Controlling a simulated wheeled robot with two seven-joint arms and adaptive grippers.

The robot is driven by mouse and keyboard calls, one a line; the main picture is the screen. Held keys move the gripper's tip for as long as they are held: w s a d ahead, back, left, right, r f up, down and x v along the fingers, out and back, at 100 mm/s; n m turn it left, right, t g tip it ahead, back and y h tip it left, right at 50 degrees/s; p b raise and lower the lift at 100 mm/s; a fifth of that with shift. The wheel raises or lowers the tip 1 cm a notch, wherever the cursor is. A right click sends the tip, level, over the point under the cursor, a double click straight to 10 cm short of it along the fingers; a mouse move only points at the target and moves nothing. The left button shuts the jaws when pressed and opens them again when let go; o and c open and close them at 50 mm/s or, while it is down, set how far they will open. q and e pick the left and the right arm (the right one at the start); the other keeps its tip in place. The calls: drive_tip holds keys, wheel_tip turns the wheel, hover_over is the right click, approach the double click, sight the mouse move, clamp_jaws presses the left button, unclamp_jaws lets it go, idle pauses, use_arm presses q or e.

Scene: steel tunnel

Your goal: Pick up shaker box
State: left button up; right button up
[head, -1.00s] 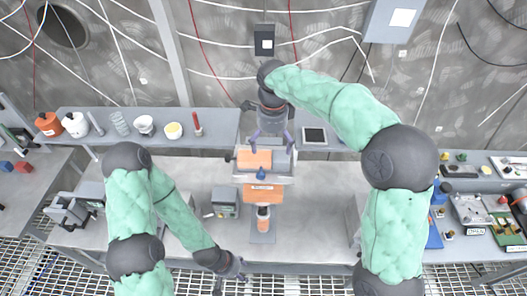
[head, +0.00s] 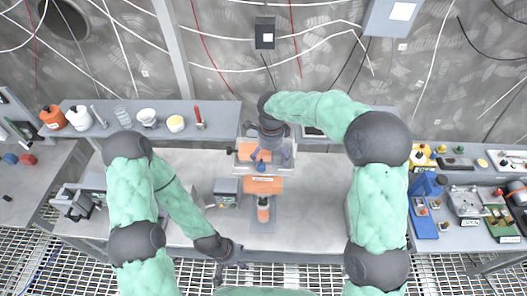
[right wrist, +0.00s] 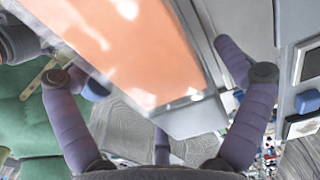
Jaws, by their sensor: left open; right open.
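I take the shaker box to be the orange-and-white box (head: 244,149) at the middle of the bench in the head view; the gripper partly covers it. Its orange face (right wrist: 150,45) fills the upper middle of the right wrist view, bordered by a pale rim. My right gripper (head: 265,157) is over it, open, with fingers spread on either side of it. In the right wrist view the purple fingers of that gripper (right wrist: 143,70) stand wide apart; I cannot tell whether they touch it. My left gripper (head: 240,260) is open and empty near the bench's front edge.
An orange panel (head: 263,185) and a small orange bottle (head: 263,211) stand in front of the box. A small grey device (head: 227,190) is left of them. A back shelf (head: 215,112) holds several containers. The bench (head: 310,220) is clear to the right.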

drive_tip(key=c, duration=1.3)
drive_tip(key=shift+r+b, duration=0.35)
drive_tip(key=shift+r, duration=0.15)
drive_tip(key=r, duration=0.1)
drive_tip(key=r+b, duration=0.1)
drive_tip(key=shift+s+r, duration=0.2)
drive_tip(key=shift+r, duration=0.15)
drive_tip(key=s+r+b, duration=0.1)
drive_tip(key=s+r, duration=0.3)
drive_tip(key=r, duration=0.1)
drive_tip(key=shift+s+b, duration=0.1)
drive_tip(key=shift+b, duration=0.25)
drive_tip(key=s+r, duration=0.1)
drive_tip(key=s, duration=0.2)
drive_tip(key=s+r+b, duration=0.1)
drive_tip(key=s+r, duration=0.1)
drive_tip(key=s, duration=0.1)
drive_tip(key=s+r+b, duration=0.1)
drive_tip(key=s, duration=0.2)
drive_tip(key=shift+s+r, duration=0.2)
drive_tip(key=shift+s, duration=0.05)
drive_tip(key=shift+c, duration=0.2)
drive_tip(key=shift+w+f, duration=0.1)
